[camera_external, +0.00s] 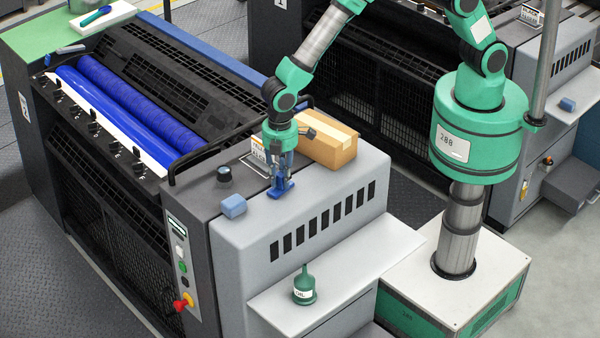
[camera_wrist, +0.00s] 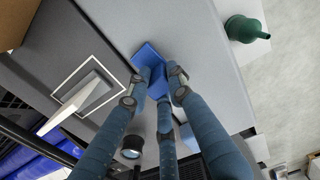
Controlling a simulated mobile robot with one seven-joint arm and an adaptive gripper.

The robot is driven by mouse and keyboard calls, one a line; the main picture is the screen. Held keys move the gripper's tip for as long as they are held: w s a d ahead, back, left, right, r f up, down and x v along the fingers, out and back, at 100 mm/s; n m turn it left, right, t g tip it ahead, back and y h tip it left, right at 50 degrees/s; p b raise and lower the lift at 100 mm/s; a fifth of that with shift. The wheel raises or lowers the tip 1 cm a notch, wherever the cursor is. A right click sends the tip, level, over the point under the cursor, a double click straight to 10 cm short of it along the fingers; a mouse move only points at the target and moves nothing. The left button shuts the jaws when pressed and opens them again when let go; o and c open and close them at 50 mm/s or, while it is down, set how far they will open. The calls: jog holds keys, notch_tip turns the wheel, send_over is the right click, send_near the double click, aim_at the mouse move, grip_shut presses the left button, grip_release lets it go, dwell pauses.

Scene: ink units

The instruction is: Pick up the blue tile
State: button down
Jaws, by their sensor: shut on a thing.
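The blue tile (camera_wrist: 152,57) is a flat, deep-blue piece between my gripper's fingertips in the wrist view. My gripper (camera_wrist: 160,76) has several blue-grey fingers, shut on the tile, and they cover part of it. In the external view my gripper (camera_external: 281,180) points down over the grey top of the machine's end unit, with the blue tile (camera_external: 284,188) at its fingertips. The tile is at or very close to the grey top; I cannot tell whether it touches.
A cardboard box (camera_external: 327,142) stands just behind my gripper. A green oil bottle (camera_external: 304,288) stands on the lower shelf (camera_external: 372,262). Blue rollers (camera_external: 130,108) lie further left.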

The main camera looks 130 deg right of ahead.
aim_at(281, 174)
jog(key=shift+r, duration=0.1)
jog(key=shift+r+b, duration=0.3)
jog(key=shift+r, duration=4.65)
jog(key=shift+s, duration=0.1)
